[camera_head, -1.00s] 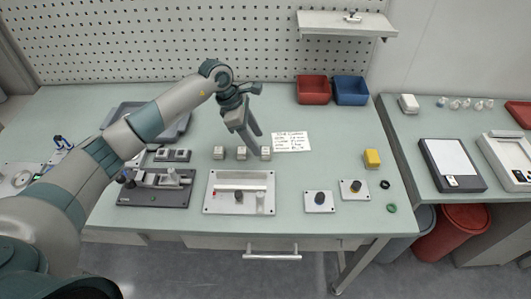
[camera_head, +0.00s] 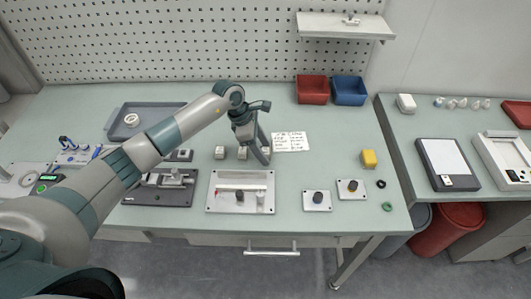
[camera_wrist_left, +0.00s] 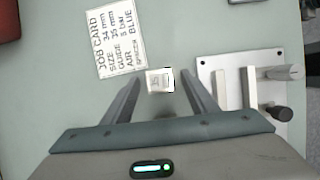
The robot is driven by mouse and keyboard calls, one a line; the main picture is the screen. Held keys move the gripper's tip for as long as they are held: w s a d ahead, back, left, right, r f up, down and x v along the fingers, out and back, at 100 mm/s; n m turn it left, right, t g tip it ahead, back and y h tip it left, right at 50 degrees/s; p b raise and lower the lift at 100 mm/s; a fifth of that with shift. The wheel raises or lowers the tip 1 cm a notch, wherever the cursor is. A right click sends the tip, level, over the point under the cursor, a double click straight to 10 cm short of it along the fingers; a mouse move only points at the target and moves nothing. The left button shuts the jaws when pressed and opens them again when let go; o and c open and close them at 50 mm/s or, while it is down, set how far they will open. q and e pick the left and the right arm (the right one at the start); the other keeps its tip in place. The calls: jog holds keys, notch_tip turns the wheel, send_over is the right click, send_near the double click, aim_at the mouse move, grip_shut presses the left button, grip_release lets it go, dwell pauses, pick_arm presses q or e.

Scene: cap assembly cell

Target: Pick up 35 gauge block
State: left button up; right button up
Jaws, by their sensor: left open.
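Several small pale gauge blocks stand in a row on the bench, with the left one (camera_head: 219,153) clear of my arm. My left gripper (camera_head: 254,157) is open and points down over the right part of the row, partly hiding the blocks there. In the left wrist view one white block (camera_wrist_left: 158,81) lies between and slightly beyond the open fingertips, with nothing gripped. Its label is small and seems to read 35. The job card (camera_wrist_left: 117,38) shows 34 mm and 35 mm lines; it also lies right of the blocks in the head view (camera_head: 291,142). My right gripper is not in view.
A white fixture plate (camera_head: 225,207) lies in front of the blocks, and a dark fixture (camera_head: 150,197) is to its left. Red (camera_head: 312,91) and blue (camera_head: 349,92) bins stand behind.

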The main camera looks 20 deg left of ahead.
aim_at(269, 150)
pick_arm(q)
jog(key=shift+c, duration=0.3)
grip_shut()
jog(key=shift+w+r, duration=0.1)
jog(key=shift+r, duration=0.1)
jog(key=shift+r+b, duration=0.55)
jog(key=shift+b, duration=0.05)
notch_tip(269, 150, up, 2)
jog(key=shift+r+b, duration=0.2)
jog(key=shift+b, duration=0.65)
jog(key=s+d+r+b, duration=0.4)
jog(key=s+r, duration=0.3)
jog(key=s, duration=0.3)
jog(key=shift+s+d+r, duration=0.15)
jog(key=shift+d, duration=0.7)
